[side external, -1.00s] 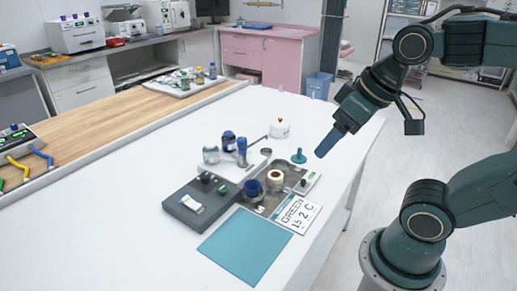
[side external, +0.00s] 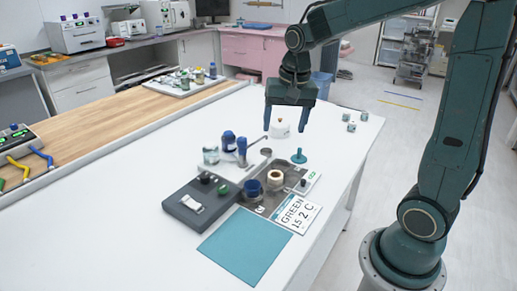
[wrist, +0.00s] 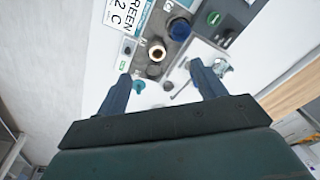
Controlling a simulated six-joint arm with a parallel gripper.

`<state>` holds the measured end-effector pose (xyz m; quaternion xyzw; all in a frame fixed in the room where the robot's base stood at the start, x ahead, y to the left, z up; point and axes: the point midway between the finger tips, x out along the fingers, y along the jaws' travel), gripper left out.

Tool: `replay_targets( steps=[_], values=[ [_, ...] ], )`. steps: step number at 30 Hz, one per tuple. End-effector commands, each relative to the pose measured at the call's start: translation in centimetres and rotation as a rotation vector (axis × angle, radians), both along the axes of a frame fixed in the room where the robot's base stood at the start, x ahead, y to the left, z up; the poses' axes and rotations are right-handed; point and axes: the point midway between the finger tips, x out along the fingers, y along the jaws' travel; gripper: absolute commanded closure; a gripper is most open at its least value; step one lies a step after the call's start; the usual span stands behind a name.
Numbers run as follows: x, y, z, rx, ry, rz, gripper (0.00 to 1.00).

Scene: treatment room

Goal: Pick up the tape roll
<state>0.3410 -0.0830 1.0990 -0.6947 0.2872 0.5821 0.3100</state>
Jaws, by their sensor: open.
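The tape roll (side external: 275,178) is a cream ring with a brown centre, on the grey metal tray (side external: 264,209). In the wrist view the tape roll (wrist: 157,52) shows just beyond my fingertips, roughly midway between their lines. My gripper (side external: 285,129) is open and empty, pointing down above the table behind the tray, apart from the roll. Its two blue fingers also show in the wrist view (wrist: 160,72). Nothing covers the roll.
A dark blue cup (side external: 253,188) stands close left of the roll. A printed card (side external: 296,213) and teal mat (side external: 244,246) lie in front. Small cubes (side external: 350,122) sit at right.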

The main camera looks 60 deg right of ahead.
Motion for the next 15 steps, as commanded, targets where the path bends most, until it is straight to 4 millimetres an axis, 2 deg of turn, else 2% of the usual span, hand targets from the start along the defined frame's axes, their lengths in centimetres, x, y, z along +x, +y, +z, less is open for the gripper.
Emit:
replay_targets(
  steps=[9, 15],
  values=[
    [4.0, -4.0, -5.0, 0.049, 0.094, -0.267, 0.31],
    [5.4, -5.9, -7.7, 0.066, 0.134, -0.389, 0.31]
  ],
)
